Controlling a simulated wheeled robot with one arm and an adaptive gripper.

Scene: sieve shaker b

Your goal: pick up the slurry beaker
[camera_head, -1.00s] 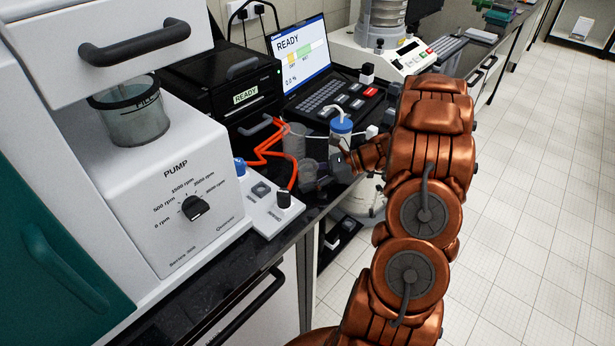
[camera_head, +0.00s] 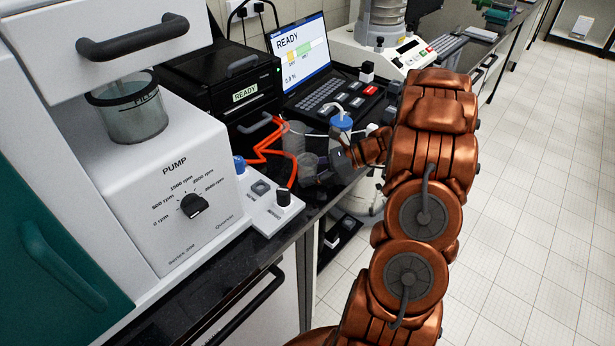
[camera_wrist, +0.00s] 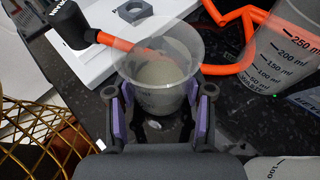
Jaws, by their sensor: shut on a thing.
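The slurry beaker (camera_wrist: 158,70) is a small clear cup with grey liquid, in the middle of the wrist view. My gripper (camera_wrist: 157,100) is shut on it, with purple-lined fingers against its left and right sides. In the head view, my gripper (camera_head: 324,164) is at the bench edge, and the slurry beaker (camera_head: 307,165) shows at its left, partly hidden. It looks close to upright. I cannot tell how far its base is from the bench.
A larger waste beaker (camera_wrist: 285,55) stands close on the right in the wrist view. An orange tube (camera_wrist: 232,68) runs behind the held beaker. The pump (camera_head: 180,195) and its switch panel (camera_head: 266,205) stand left. A blue-capped bottle (camera_head: 341,124) is behind my gripper.

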